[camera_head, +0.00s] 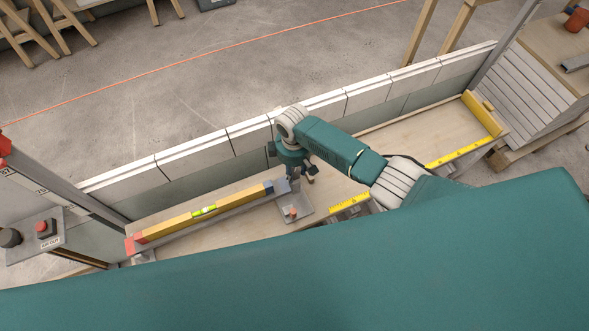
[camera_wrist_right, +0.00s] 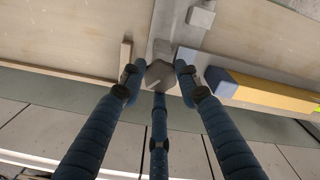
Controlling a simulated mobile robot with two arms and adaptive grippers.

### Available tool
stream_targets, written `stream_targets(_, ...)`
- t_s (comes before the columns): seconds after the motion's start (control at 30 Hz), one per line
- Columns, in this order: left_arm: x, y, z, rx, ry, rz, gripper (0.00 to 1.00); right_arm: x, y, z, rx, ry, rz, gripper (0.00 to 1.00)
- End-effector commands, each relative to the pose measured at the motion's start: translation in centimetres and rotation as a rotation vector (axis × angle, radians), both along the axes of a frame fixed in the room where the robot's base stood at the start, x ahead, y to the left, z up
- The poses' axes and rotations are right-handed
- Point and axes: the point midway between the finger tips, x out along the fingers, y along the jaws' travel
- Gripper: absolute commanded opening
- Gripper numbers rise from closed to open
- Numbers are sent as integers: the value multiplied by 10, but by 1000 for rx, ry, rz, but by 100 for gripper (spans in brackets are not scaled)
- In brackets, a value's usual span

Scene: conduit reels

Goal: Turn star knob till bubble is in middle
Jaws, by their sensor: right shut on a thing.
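The long yellow spirit level (camera_head: 238,200) lies on a grey rail, with a blue cap at its right end and a red cap at its left. Its green vial (camera_head: 203,211) shows near the middle, but the bubble is too small to place. The level's blue end also shows in the right wrist view (camera_wrist_right: 222,82). My right gripper (camera_head: 300,180) is at the right end of the rail, pointing down. In the right wrist view its fingers (camera_wrist_right: 160,78) are closed around the grey star knob (camera_wrist_right: 160,72). The knob is hidden in the head view. My left gripper is out of view.
A small grey tray with a reddish piece (camera_head: 292,211) sits just in front of my right gripper. A low wall of white blocks (camera_head: 325,105) runs behind the bench. A yellow measuring strip (camera_head: 460,152) lies to the right. A red button box (camera_head: 45,229) stands at the left.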

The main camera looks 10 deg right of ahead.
Motion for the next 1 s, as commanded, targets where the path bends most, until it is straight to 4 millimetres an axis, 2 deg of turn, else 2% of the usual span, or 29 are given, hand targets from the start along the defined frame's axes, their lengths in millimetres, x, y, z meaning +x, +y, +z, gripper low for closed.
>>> stream_targets(0.07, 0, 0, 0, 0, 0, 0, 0, 2, 2, 1, 3, -4, 0, 6)
stream_targets(0.1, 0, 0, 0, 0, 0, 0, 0, 2, 2, 1, 3, -4, 0, 40)
stream_targets(0.17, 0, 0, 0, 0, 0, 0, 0, 2, 2, 1, 3, -4, 0, 51)
stream_targets(0.43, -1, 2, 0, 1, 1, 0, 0, 1, 1, 1, 2, -1, -1, 51)
stream_targets(0.57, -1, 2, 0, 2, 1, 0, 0, 1, 1, 7, 2, -2, 0, 51)
stream_targets(0.67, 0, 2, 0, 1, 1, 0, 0, 1, 1, 20, 3, -5, 1, 51)
stream_targets(1.0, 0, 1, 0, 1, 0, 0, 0, 1, 2, 92, 3, -6, 1, 51)
